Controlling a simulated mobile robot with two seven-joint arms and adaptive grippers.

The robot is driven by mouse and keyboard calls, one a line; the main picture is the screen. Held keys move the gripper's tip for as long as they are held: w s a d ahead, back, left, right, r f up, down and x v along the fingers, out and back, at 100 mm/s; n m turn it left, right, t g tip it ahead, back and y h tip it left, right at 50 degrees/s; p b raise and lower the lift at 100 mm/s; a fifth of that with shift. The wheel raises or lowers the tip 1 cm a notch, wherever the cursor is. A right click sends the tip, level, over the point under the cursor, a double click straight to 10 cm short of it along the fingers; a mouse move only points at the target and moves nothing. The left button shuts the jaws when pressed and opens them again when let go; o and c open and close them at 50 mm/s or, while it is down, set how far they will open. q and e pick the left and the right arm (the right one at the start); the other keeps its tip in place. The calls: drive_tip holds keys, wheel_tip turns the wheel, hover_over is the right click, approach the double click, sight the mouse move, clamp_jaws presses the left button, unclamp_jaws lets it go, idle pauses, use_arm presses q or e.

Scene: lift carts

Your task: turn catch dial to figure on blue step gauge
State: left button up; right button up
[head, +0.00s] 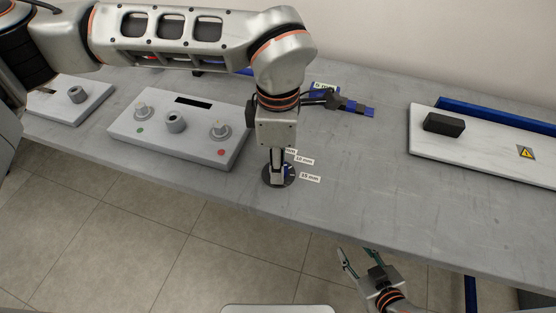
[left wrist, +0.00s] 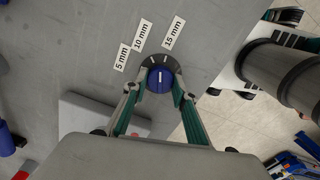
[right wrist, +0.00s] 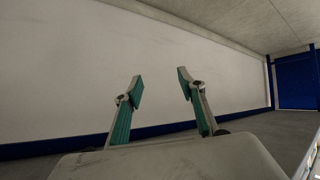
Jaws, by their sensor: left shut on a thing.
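The catch dial is a dark disc (head: 291,180) with a blue knob (left wrist: 159,80) at the table's front edge. Tags for 5 mm (left wrist: 121,58), 10 mm (left wrist: 142,37) and 15 mm (left wrist: 173,33) fan around it. My left gripper (head: 278,174) points down and is shut on the knob. The knob's white line points toward the tags, seemingly between 10 mm and 15 mm. The blue step gauge (head: 356,109) lies farther back; its small tag (head: 325,88) is too small to read surely. My right gripper (head: 358,254) is open and empty, off the front edge.
A grey-white block with pegs and red and green dots (head: 180,145) stands left of the dial, another pegged block (head: 65,105) beyond it. A white board (head: 480,148) with a black block (head: 444,124) is at right.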

use_arm(q)
drive_tip(key=n, duration=0.2)
drive_tip(key=shift+r+n+p, duration=0.15)
drive_tip(key=shift+n+p, duration=0.2)
drive_tip(key=shift+n, duration=0.95)
drive_tip(key=n+p, duration=0.1)
drive_tip(key=n, duration=0.2)
drive_tip(key=shift+n, duration=0.3)
drive_tip(key=n, duration=0.3)
drive_tip(key=shift+n, duration=0.8)
drive_tip(key=o, duration=1.1)
